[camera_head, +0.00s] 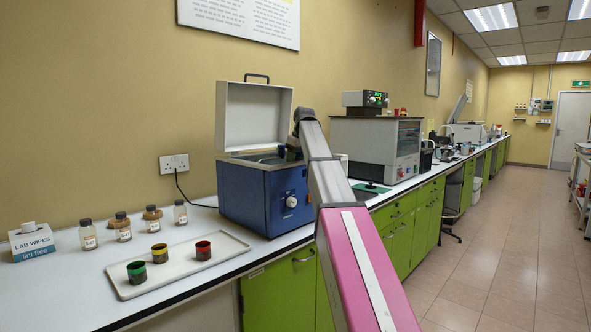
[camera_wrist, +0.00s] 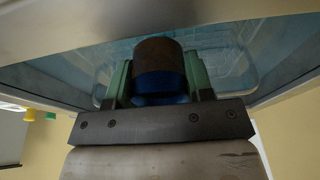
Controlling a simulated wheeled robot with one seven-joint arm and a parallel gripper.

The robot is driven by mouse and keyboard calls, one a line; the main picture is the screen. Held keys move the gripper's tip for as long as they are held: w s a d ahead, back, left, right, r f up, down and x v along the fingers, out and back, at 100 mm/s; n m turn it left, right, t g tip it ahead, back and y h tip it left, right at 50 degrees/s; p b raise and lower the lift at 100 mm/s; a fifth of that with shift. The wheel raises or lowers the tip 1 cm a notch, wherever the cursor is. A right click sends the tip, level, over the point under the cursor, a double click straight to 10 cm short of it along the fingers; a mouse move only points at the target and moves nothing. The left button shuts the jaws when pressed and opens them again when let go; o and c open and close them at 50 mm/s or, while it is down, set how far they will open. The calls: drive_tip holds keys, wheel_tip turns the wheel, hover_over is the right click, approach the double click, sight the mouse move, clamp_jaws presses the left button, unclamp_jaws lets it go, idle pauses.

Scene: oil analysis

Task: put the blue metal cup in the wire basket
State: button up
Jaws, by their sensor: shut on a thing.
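The blue metal cup (camera_wrist: 160,83) shows in the wrist view as a round cup with a blue band and a dark brown part. My gripper (camera_wrist: 159,84) is shut on it, with a green finger on each side. In the head view my gripper (camera_head: 290,149) is at the open top of the blue bath (camera_head: 262,195), and I cannot make out the cup there. Behind the cup, the wrist view shows the bath's pale blue interior.
The bath's raised lid (camera_head: 252,115) stands behind my gripper. A pale tray (camera_head: 188,270) left of the bath holds green, yellow and red cups. Several bottles and a wipes box (camera_head: 32,243) stand near the wall. A glass-fronted instrument (camera_head: 376,148) is to the right.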

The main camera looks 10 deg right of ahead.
drive_tip(key=shift+f, duration=1.95)
drive_tip(key=shift+f, duration=0.6)
drive_tip(key=o, duration=1)
drive_tip(key=shift+r, duration=0.1)
drive_tip(key=shift+r, duration=0.3)
drive_tip(key=v, duration=1.2)
drive_tip(key=shift+r, duration=0.25)
